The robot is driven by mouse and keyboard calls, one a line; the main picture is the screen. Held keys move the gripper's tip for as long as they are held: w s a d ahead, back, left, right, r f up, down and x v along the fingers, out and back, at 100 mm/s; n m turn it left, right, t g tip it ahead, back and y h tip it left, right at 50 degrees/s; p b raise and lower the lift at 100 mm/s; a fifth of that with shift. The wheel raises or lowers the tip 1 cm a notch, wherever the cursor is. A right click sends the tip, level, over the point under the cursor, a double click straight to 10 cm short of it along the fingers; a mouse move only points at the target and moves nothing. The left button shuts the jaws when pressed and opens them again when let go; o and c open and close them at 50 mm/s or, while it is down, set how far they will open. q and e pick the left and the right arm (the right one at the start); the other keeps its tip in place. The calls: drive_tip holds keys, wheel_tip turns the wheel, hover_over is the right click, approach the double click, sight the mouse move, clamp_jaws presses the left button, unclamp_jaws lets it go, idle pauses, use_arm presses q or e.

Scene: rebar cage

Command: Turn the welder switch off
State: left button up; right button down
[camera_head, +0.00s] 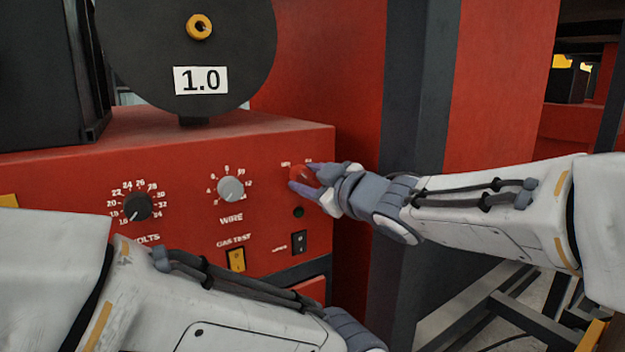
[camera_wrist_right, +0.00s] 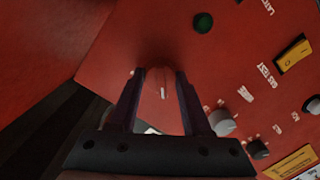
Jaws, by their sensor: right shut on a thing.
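The red welder switch (camera_head: 303,175) is a round red knob with a white mark at the upper right of the red welder's front panel (camera_head: 185,185). My right gripper (camera_head: 304,182) reaches it from the right, and its fingers are shut on the knob. In the right wrist view the knob (camera_wrist_right: 160,88) sits between the two fingertips (camera_wrist_right: 160,95). My left arm crosses the lower left of the head view, and its fingertips do not show.
The panel also has a black volts knob (camera_head: 137,207), a grey wire knob (camera_head: 231,189), a yellow gas test switch (camera_head: 236,259) and a small black rocker switch (camera_head: 299,242). A black wire spool (camera_head: 190,60) marked 1.0 stands above. A dark column (camera_head: 420,90) stands right of the welder.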

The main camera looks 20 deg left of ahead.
drive_tip(key=shift+f, duration=0.1)
drive_tip(key=shift+c, duration=1.8)
unclamp_jaws()
drive_tip(key=shift+s, duration=0.1)
drive_tip(key=v, duration=1)
drive_tip(key=shift+d, duration=0.2)
